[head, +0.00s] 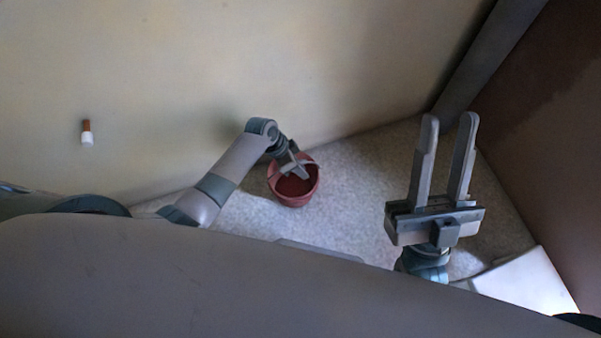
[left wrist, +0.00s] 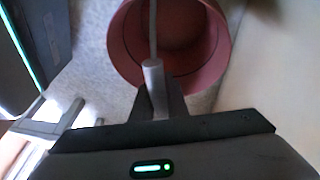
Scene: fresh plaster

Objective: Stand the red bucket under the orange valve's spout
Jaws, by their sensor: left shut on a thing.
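The red bucket (head: 295,200) is upright, or nearly so, over the pale floor close to the wall. Its mouth faces up, and it fills the top of the left wrist view (left wrist: 118,45). My left gripper (head: 297,166) is over the bucket's rim, shut on its handle; the handle's pale grip (left wrist: 152,72) shows between the dark fingers. I cannot tell whether the bucket touches the floor. My right gripper (head: 448,118) is open and empty, right of the bucket. No clear valve or spout shows; a small orange-brown and white thing (head: 87,133) is on the wall at left.
The plain wall (head: 330,60) runs behind the bucket. A brown surface (head: 550,130) stands at the right, with a dark upright strip (head: 480,65) at the corner. A pale flat panel (head: 525,283) lies low at the right. Speckled floor (head: 365,185) between bucket and corner is clear.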

